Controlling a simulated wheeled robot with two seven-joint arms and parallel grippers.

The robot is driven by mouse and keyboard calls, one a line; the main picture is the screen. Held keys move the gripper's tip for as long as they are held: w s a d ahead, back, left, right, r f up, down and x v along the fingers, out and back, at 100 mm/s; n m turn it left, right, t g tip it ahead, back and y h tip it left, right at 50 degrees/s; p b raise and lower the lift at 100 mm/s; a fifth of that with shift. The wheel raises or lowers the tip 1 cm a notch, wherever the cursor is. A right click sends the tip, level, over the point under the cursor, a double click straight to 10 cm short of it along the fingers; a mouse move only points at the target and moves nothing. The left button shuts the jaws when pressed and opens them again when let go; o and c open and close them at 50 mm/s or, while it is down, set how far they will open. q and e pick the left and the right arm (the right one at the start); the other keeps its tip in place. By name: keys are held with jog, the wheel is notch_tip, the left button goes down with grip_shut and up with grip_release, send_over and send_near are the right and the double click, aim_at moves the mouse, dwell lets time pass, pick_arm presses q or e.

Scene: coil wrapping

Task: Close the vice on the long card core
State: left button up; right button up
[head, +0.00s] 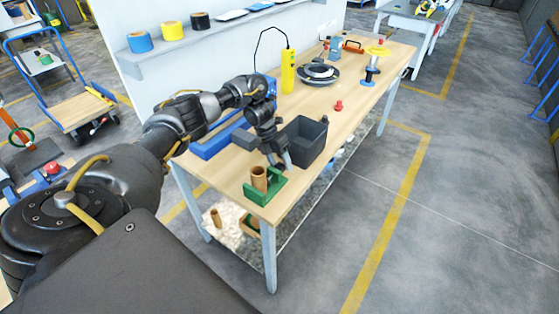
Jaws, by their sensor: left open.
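The green vice (277,188) sits at the near end of the wooden workbench. A brown card core (259,179) stands upright in it, with its open top showing. I cannot tell whether the vice jaws touch the core. My left gripper (279,164) is open and points down, just behind the vice and core, beside a dark grey bin. Nothing shows between its fingers. Another, smaller card core (215,217) stands on the lower shelf. My right gripper is not in view.
The dark grey bin (307,145) stands close to the right of my left gripper. A yellow hand control (288,70), a dark coil (318,74) and a red knob (338,105) are farther back.

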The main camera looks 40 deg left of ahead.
pick_arm(q)
jog(key=v, duration=1)
jog(key=shift+a+r, duration=0.15)
jog(key=shift+r, duration=0.25)
